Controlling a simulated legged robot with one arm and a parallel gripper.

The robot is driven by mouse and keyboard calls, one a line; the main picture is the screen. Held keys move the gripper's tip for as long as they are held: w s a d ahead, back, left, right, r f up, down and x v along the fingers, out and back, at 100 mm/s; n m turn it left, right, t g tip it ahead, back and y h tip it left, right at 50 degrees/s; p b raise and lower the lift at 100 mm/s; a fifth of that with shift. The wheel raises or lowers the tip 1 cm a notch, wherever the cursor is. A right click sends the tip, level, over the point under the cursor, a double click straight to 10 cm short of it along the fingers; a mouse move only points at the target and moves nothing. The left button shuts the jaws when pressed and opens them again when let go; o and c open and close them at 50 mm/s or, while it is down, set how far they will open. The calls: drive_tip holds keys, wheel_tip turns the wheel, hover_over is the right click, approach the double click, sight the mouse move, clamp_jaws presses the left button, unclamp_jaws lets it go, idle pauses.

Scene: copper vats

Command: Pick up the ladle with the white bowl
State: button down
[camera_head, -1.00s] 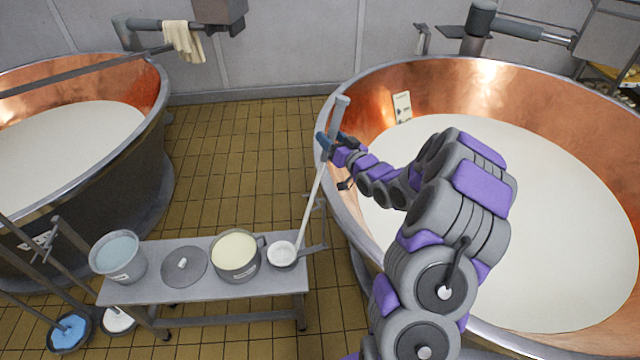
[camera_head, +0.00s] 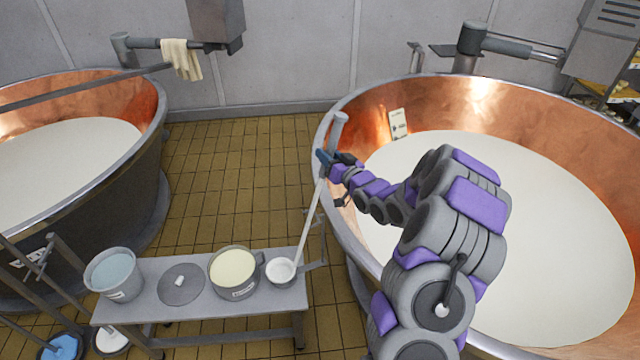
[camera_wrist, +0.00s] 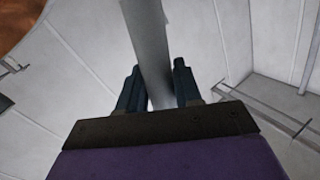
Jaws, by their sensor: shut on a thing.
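The ladle has a long pale handle (camera_head: 309,222) and a white bowl (camera_head: 281,271). The bowl is at the right end of the grey bench (camera_head: 190,318), and the handle leans up and to the right toward the vat rim. I cannot tell whether the bowl touches the bench. My gripper (camera_head: 325,163) is shut on the handle near its thick grey top end. In the wrist view the grey handle (camera_wrist: 148,50) stands between the two dark fingers of my gripper (camera_wrist: 160,90). The bowl is out of the wrist view.
A copper vat (camera_head: 360,118) of white liquid stands right beside the arm; another vat (camera_head: 150,100) is at left. The bench carries a pot (camera_head: 236,290), a lid (camera_head: 180,293) and a bucket (camera_head: 122,293). Tiled floor (camera_head: 235,170) lies open between the vats.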

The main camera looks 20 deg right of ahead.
wheel_tip(320, 180, up, 11)
drive_tip(key=p, duration=0.2)
drive_tip(key=shift+d+f+p, duration=0.1)
drive_tip(key=shift+f+p, duration=0.1)
drive_tip(key=shift+p, duration=0.15)
wheel_tip(320, 180, up, 6)
drive_tip(key=p, duration=0.5)
drive_tip(key=shift+r, duration=0.15)
